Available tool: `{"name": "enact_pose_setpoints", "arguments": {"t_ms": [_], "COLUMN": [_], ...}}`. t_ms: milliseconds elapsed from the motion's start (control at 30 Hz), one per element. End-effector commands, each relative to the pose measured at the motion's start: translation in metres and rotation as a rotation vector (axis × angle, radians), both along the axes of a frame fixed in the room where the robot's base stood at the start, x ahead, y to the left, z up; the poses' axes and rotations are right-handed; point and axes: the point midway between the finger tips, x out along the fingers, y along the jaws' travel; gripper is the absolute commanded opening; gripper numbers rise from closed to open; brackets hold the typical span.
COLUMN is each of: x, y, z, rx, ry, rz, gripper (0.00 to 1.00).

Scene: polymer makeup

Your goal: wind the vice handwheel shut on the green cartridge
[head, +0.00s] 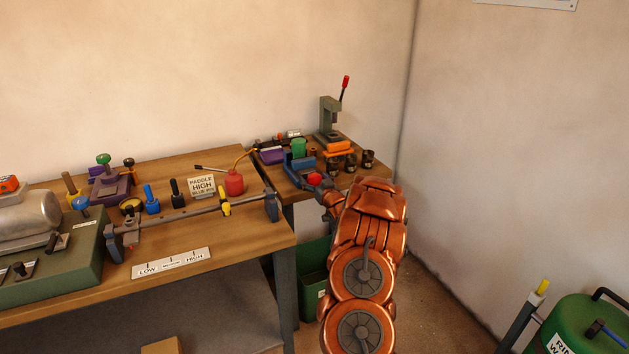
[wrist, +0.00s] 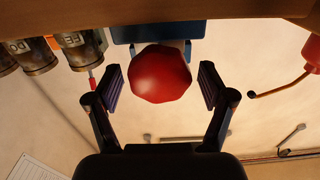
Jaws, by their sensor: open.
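The blue vice (head: 299,163) stands near the front of the far bench, with the green cartridge (head: 299,147) upright at its jaws. I cannot tell whether the jaws touch the cartridge. The red handwheel (head: 314,179) is on the vice's near side. In the wrist view the red handwheel (wrist: 160,73) sits between my two fingers, with a visible gap on each side, and part of the blue vice (wrist: 158,30) shows behind it. My gripper (wrist: 160,90) is open around the handwheel. The cartridge is not in the wrist view. In the head view my arm partly hides my gripper (head: 327,196).
A press with a red-tipped lever (head: 331,115) stands behind the vice. Dark labelled cups (head: 351,162) stand to its right, and they show at left in the wrist view (wrist: 78,50). A red oil can (head: 234,183) is on the nearer bench (head: 225,240). A green bin (head: 313,270) is below.

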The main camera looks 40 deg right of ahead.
Motion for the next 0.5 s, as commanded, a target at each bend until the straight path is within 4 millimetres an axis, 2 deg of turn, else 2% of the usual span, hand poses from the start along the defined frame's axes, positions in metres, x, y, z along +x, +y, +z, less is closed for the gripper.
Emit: {"name": "enact_pose_setpoints", "arguments": {"t_ms": [67, 500], "x": [-0.0001, -0.0004], "y": [-0.0001, -0.0004], "z": [-0.0002, 0.0000], "rx": [0.000, 0.000], "ry": [0.000, 0.000], "rz": [0.000, -0.001], "gripper": [0.80, 0.34]}}
